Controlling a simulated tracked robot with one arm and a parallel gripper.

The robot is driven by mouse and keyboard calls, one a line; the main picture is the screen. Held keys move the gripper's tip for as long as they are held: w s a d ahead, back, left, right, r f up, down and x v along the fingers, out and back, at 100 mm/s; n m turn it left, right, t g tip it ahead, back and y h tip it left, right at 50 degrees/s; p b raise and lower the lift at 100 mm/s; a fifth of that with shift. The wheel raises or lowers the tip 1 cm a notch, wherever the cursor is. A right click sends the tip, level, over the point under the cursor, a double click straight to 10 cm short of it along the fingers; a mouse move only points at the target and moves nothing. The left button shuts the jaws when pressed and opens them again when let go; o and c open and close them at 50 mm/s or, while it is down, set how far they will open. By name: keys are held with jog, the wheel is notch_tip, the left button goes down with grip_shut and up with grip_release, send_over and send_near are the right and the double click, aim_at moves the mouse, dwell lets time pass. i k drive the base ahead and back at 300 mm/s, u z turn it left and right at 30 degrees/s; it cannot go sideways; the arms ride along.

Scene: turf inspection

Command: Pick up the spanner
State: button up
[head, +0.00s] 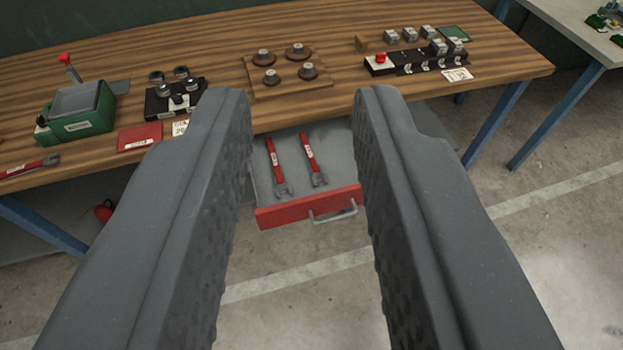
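Two red-handled spanners lie side by side in an open drawer (270,217) with a red front and a grey handle. The left spanner (275,160) and the right spanner (312,158) both have their grey jaws toward the drawer front. A third red spanner (30,167) lies on the wooden bench at the far left. My gripper (304,100) is open and empty. Its two dark fingers frame the drawer in the picture, apart from the spanners. The drawer's sides are partly hidden by the fingers.
The wooden bench (215,50) carries a green machine (80,112) with a red-topped lever, a board of round knobs (285,72) and a black block with a red button (380,62). Blue legs stand at the right. Concrete floor before the drawer is clear.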

aim_at(48, 161)
jog(key=u, duration=3.2)
jog(key=i, duration=1.7)
